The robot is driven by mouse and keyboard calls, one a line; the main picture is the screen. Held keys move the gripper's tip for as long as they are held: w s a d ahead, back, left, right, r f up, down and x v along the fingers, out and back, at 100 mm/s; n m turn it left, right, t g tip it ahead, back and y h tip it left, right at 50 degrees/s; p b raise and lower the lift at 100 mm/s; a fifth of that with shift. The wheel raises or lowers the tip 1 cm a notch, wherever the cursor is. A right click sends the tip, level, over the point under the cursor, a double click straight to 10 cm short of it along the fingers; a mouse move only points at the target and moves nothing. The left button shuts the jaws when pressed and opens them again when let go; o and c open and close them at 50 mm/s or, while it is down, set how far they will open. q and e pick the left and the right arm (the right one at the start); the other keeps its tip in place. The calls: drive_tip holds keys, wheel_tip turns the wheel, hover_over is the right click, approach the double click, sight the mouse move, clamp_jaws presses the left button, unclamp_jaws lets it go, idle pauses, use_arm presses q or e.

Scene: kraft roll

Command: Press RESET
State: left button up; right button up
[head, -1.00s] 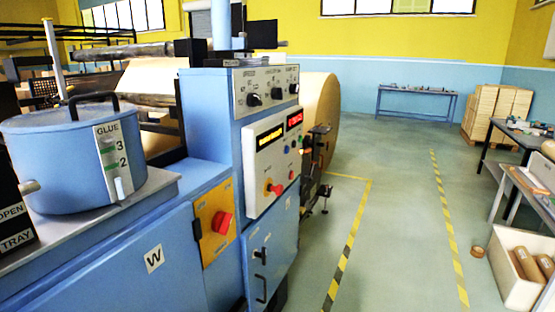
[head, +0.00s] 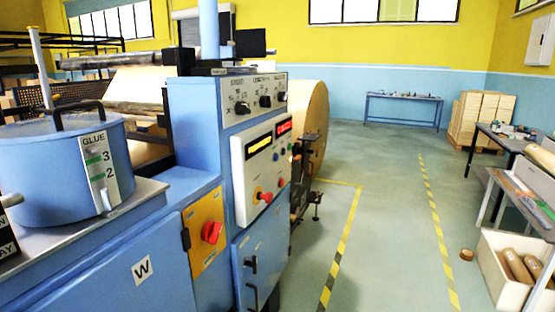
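The blue machine cabinet (head: 195,105) stands at the left. A tilted white control panel (head: 262,165) on it has a yellow display, a red display, a red mushroom knob (head: 267,197) and several small coloured buttons (head: 283,157). I cannot read a RESET label on any button. A grey panel (head: 256,98) with black rotary knobs sits above. A yellow plate with a red switch (head: 211,232) is lower left. Neither of my grippers shows clearly in the head view.
A blue glue pot (head: 55,160) stands on the machine's left top. A large kraft roll (head: 314,120) is behind the cabinet. Floor between the yellow-black lines (head: 340,255) is clear. A bin with rolls (head: 505,275) and tables (head: 510,150) stand at the right.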

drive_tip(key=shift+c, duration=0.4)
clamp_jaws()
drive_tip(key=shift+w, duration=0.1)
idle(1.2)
